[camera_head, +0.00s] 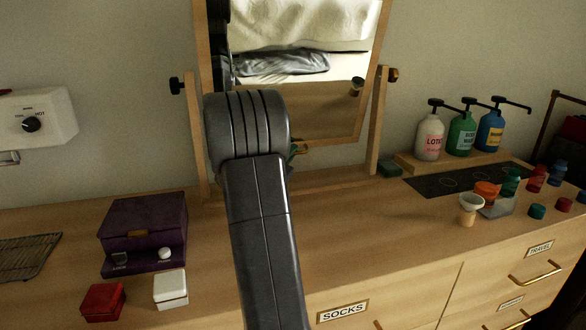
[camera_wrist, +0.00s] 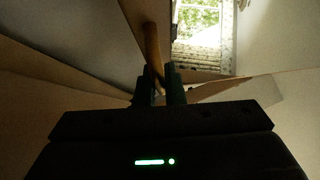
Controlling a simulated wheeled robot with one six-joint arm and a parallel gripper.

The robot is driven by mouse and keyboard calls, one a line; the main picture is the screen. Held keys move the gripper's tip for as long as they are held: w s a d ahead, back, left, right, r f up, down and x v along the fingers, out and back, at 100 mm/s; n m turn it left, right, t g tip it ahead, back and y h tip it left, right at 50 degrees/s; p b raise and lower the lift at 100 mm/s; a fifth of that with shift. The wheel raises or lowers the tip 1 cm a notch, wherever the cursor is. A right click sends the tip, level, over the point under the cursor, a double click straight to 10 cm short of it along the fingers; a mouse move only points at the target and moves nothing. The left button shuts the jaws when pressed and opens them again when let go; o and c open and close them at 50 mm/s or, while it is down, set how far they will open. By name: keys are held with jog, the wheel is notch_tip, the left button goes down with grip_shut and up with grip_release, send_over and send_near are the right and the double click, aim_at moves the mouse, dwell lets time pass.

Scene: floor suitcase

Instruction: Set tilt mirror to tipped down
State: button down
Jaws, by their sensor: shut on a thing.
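My gripper is mostly hidden there behind my arm. In the wrist view my gripper (camera_wrist: 161,88) has its two dark fingers close together around a slim wooden piece (camera_wrist: 151,45). It looks like part of the mirror, but I cannot tell which part. The mirror's exact tilt is hard to judge.
A purple box (camera_head: 145,232) and small red (camera_head: 103,301) and white (camera_head: 170,289) boxes sit at the left front. Pump bottles (camera_head: 462,133), a dark mat (camera_head: 440,181) and several small cups and jars stand at the right.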

jog(key=shift+w+a+m+h+b, duration=0.15)
jog(key=shift+w+a+m+b, duration=0.1)
jog(key=shift+w+b, duration=0.25)
jog(key=shift+w+a+m+h+b, duration=0.15)
jog(key=shift+w+m+b, duration=0.1)
jog(key=shift+w+b, duration=0.25)
jog(key=shift+r, duration=0.1)
jog(key=shift+r+t, duration=0.15)
jog(key=shift+t, duration=0.15)
jog(key=c, duration=1.9)
grip_release()
jog(key=shift+o, duration=0.5)
jog(key=shift+w, duration=0.1)
